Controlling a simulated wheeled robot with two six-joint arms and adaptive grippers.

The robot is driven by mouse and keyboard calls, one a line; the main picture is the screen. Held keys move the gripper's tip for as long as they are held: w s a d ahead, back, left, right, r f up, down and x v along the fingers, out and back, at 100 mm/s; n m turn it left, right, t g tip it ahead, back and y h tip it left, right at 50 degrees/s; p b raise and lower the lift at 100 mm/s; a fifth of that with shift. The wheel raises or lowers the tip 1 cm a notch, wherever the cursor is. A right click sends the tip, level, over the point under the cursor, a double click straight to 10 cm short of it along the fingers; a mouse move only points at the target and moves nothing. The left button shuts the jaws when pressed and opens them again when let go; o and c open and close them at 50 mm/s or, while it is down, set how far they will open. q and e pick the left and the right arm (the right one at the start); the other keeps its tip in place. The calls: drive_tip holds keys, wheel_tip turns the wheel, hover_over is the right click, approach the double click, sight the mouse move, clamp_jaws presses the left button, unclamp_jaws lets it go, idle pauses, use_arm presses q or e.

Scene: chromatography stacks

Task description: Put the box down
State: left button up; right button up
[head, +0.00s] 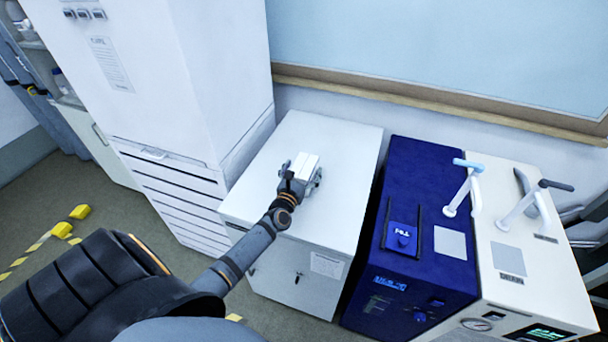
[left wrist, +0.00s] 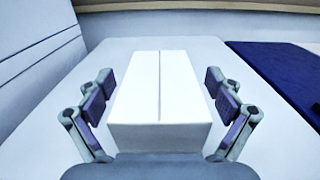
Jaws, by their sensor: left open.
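A small white box (head: 308,166) sits on top of the white cabinet (head: 345,150), near the middle of its surface. It also shows in the left wrist view (left wrist: 160,90), with a thin seam along its top. My left gripper (head: 300,178) is at the box, with one finger on each side. In the left wrist view the fingers (left wrist: 160,100) stand open, with a gap between each pad and the box sides. The near end of the box is partly hidden by the gripper in the head view. My right gripper is not in view.
A tall white stacked unit (head: 215,80) stands left of the cabinet. A dark blue machine (head: 415,180) and a cream machine (head: 530,240) with levers stand to its right. The cabinet top around the box is clear. A wall with a wooden rail (head: 430,97) is behind.

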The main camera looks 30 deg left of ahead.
use_arm(q)
drive_tip(key=shift+s+r, duration=0.1)
drive_tip(key=shift+s, duration=0.05)
drive_tip(key=shift+c, duration=1)
drive_tip(key=c, duration=1.2)
drive_tip(key=shift+r+p, duration=0.45)
drive_tip(key=shift+r, duration=0.1)
drive_tip(key=shift+c, duration=0.3)
wheel_tip(320, 180, up, 3)
drive_tip(key=p, duration=0.2)
drive_tip(key=shift+s+d+r+p, duration=0.15)
drive_tip(key=shift+p, duration=0.15)
drive_tip(key=s+r+p, duration=0.1)
drive_tip(key=s+d+r+p, duration=0.1)
drive_tip(key=r, duration=0.1)
drive_tip(key=s+d+r+p, duration=0.1)
drive_tip(key=shift+r, duration=0.25)
drive_tip(key=s+d+r, duration=0.4)
drive_tip(key=s+d, duration=0.1)
drive_tip(key=s, duration=0.3)
drive_tip(key=shift+s+p, duration=0.3)
drive_tip(key=shift+d, duration=0.1)
